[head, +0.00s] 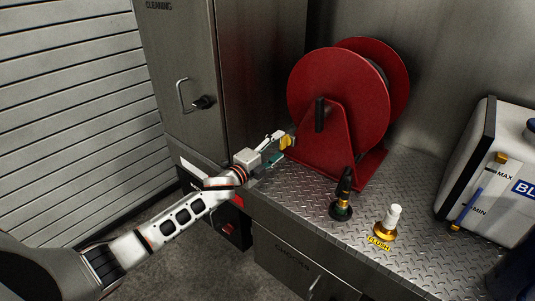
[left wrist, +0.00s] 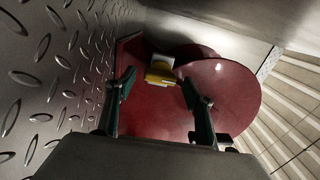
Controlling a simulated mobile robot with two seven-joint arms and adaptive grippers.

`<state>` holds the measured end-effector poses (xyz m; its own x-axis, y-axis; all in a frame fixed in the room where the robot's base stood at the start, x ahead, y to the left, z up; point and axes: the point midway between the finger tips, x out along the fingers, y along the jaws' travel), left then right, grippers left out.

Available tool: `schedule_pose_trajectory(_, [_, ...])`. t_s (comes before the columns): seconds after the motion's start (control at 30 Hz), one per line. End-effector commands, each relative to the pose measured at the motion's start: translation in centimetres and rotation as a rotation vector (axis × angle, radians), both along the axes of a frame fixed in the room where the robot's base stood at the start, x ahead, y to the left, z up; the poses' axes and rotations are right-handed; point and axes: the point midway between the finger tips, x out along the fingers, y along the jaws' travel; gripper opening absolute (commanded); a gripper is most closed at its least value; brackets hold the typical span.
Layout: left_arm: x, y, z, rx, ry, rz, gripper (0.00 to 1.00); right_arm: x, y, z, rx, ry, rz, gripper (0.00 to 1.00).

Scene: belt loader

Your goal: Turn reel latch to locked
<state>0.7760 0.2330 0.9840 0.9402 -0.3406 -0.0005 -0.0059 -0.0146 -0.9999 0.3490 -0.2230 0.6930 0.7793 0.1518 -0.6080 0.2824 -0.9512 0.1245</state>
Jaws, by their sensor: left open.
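The red hose reel (head: 345,95) stands on the diamond-plate deck, and its red side fills the middle of the left wrist view (left wrist: 225,90). A small yellow latch (head: 286,142) sits at the reel's lower left; it also shows in the left wrist view (left wrist: 160,72). My left gripper (head: 276,148) is open at the latch. In the left wrist view its two fingers (left wrist: 158,90) stand on either side of the yellow piece, with gaps visible. I cannot tell whether a finger touches it. My right gripper is not in view.
A black nozzle (head: 342,198) and a gold-based white FLUSH fitting (head: 387,222) stand on the deck (head: 300,185) right of the gripper. A white tank (head: 495,175) stands at the far right. A metal cabinet (head: 185,70) rises behind my left arm.

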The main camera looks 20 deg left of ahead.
Motion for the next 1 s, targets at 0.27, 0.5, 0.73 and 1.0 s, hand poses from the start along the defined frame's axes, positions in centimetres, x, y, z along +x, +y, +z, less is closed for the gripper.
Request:
schedule_pose_trajectory(0.27, [-4.6,1.7,-0.2,0.001,0.003,-0.001,0.53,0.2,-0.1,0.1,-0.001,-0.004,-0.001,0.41])
schedule_pose_trajectory(0.5, [-8.6,3.1,-0.1,0.000,0.002,-0.001,0.53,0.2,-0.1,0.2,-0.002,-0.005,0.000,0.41])
schedule_pose_trajectory(0.73, [-10.5,3.8,0.0,-0.001,0.000,-0.001,0.53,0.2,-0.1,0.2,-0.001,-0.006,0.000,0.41])
schedule_pose_trajectory(1.0, [-10.7,3.8,0.0,-0.001,0.000,-0.001,0.53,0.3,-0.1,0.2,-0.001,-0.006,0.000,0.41])
